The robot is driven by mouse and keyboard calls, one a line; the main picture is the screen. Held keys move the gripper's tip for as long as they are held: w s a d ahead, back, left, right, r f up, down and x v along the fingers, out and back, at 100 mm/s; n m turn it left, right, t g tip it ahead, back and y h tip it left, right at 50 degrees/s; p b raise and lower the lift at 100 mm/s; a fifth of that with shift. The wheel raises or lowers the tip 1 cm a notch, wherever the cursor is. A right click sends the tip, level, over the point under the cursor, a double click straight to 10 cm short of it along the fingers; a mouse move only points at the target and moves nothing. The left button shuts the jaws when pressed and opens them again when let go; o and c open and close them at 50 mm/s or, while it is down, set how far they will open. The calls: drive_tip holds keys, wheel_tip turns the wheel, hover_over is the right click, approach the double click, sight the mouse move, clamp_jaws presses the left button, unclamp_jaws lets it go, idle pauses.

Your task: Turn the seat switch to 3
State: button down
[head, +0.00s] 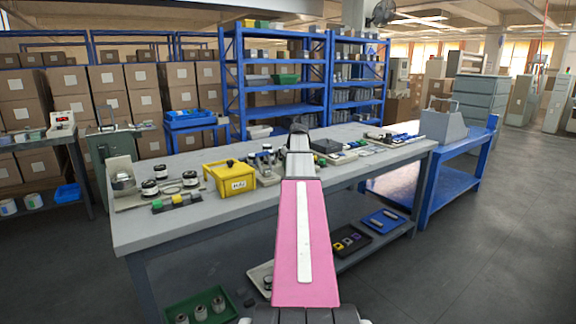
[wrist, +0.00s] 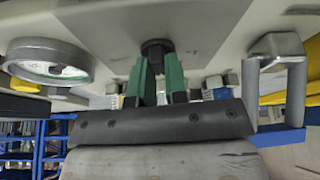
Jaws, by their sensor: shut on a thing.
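In the wrist view, the seat switch shows as a dark round knob (wrist: 157,46) on a pale grey panel (wrist: 110,62). My gripper (wrist: 158,60) has two green fingers with their tips closed on this knob, one on each side. No scale marks or numbers can be read around the knob, so its setting cannot be told. In the head view, my pink arm reaches over the workbench (head: 150,228), and the arm hides my gripper and the switch.
In the wrist view, a round gauge (wrist: 48,62) is at left and a grey handle (wrist: 277,75) at right, both near my gripper. In the head view, a yellow box (head: 231,180) and several small parts stand on the bench left of my arm.

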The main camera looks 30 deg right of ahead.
drive_tip(key=shift+a+f+m+h, duration=0.1)
drive_tip(key=shift+m+h, duration=0.2)
drive_tip(key=shift+m, duration=0.3)
drive_tip(key=c, duration=1.1)
unclamp_jaws()
drive_tip(key=shift+c, duration=0.2)
drive_tip(key=v, duration=1)
drive_tip(key=shift+s+r, duration=0.2)
drive_tip(key=shift+r, duration=0.15)
